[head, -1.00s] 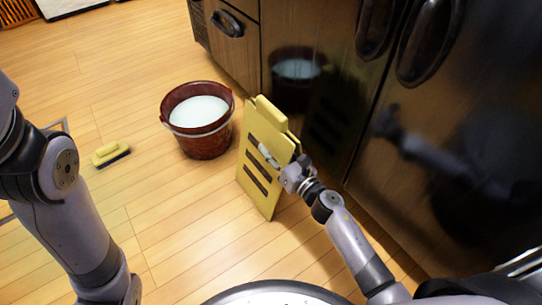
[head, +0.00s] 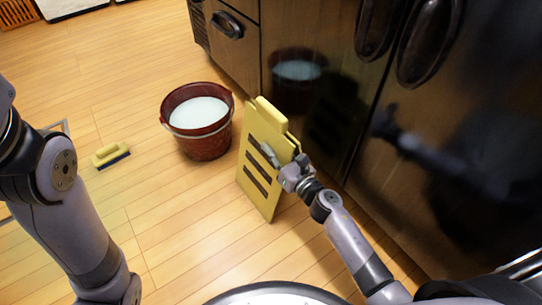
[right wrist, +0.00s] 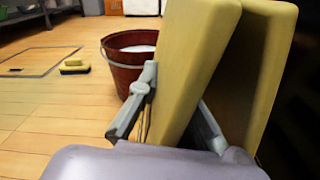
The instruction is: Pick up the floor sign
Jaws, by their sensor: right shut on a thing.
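The yellow floor sign (head: 257,165) stands upright on the wooden floor, in front of the dark cabinet, with dark slots on its face. My right gripper (head: 277,163) is at its right edge, one finger across the front face. In the right wrist view the gripper (right wrist: 170,115) has its fingers on both sides of the front yellow panel (right wrist: 190,60), shut on it. A second panel (right wrist: 255,70) leans behind it. My left arm shows at the left of the head view, but its gripper is out of view.
A red bucket (head: 203,142) with whitish liquid stands just left of the sign. A yellow sponge brush (head: 110,155) lies on the floor further left. The dark cabinet (head: 320,120) is close behind and right. Floor in front of the sign is clear.

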